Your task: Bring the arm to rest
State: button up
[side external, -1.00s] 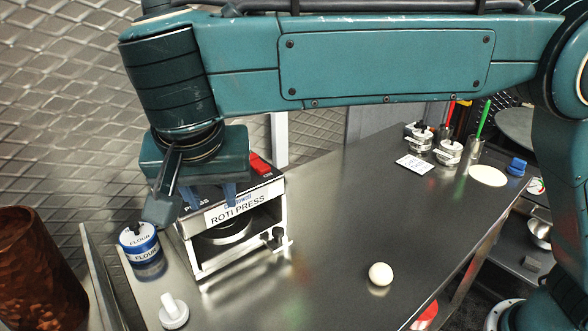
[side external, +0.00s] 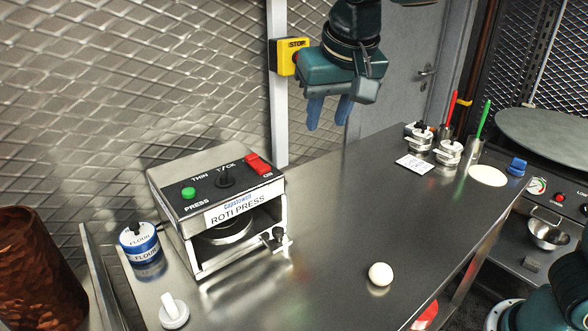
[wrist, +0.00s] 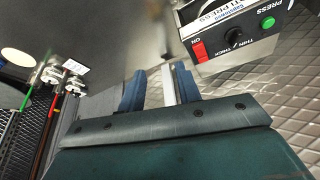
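My gripper (side external: 328,116) hangs in the air above the far side of the steel table, in front of the yellow STOP box. Its two blue fingers point down, stand apart and have nothing between them. The wrist view also shows the open gripper (wrist: 160,88), with a pale post visible beyond the gap. The gripper is clear of the roti press (side external: 215,205), which stands lower left of it in the side view. The press shows a green button, a dark knob and a red ON switch; it also shows at the upper right of the wrist view (wrist: 238,32).
A white dough ball (side external: 380,274) lies on the table (side external: 330,220). A flour tin (side external: 140,245) and a white stamp-like tool (side external: 173,311) are near the press. Small pots (side external: 447,152), a card and a flat white disc (side external: 487,176) sit at the far right. The table's middle is mostly clear.

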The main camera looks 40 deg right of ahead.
jog(key=s+d+f+n+y, duration=0.1)
jog(key=s+d+f+n, duration=0.2)
jog(key=s+d, duration=1.05)
jog(key=s+f+t, duration=0.1)
jog(key=s+f, duration=0.3)
jog(key=s, duration=0.3)
jog(key=shift+s+d+f+n+y, duration=0.15)
jog(key=shift+s+n+y, duration=0.15)
jog(key=shift+n, duration=0.1)
